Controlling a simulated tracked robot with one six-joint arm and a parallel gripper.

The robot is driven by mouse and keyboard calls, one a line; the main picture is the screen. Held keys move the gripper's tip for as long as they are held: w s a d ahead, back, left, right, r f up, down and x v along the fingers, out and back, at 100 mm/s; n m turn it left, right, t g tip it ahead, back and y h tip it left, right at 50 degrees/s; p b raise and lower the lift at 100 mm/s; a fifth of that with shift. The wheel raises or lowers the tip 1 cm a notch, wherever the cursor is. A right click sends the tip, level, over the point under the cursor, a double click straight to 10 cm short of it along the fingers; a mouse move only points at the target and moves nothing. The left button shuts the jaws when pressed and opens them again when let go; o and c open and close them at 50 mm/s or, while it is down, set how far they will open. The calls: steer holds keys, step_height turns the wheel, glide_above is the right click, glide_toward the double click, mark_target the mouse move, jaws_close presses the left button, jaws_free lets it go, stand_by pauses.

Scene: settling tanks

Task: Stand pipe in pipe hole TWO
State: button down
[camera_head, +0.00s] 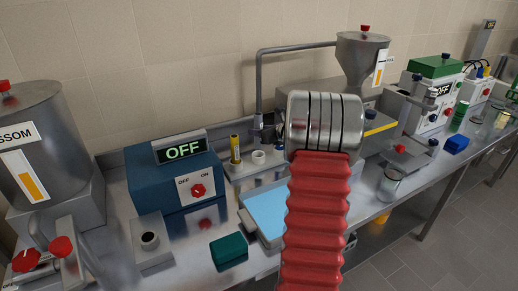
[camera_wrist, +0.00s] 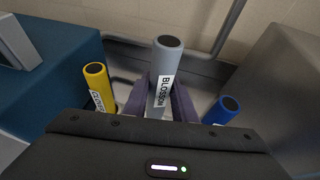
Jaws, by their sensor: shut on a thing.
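In the wrist view, my gripper (camera_wrist: 160,100) is shut on a grey pipe (camera_wrist: 166,62) with a white label reading BLOSSOM. The pipe stands roughly upright between the two dark fingers; its lower end is hidden. A yellow pipe (camera_wrist: 97,80) with a white label is to its left and a blue pipe (camera_wrist: 224,109) to its right, both apart from it. In the head view, the yellow pipe (camera_head: 235,149) stands in a pale rack (camera_head: 238,171) with a white ring-shaped socket (camera_head: 258,157). My arm hides most of the gripper there. No hole marked TWO is readable.
A blue box with an OFF display (camera_head: 182,150) stands left of the rack. A grey block with a round hole (camera_head: 150,240), a teal block (camera_head: 229,250) and a light-blue tray (camera_head: 262,208) are in front. A steel hopper (camera_head: 361,55) with a bent pipe rises behind.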

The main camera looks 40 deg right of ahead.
mark_target(258, 145)
steer(key=shift+f, duration=1.3)
steer(key=shift+f, duration=1.9)
steer(key=c, duration=1.5)
jaws_free()
steer(key=shift+f, duration=0.1)
steer(key=shift+o, duration=0.2)
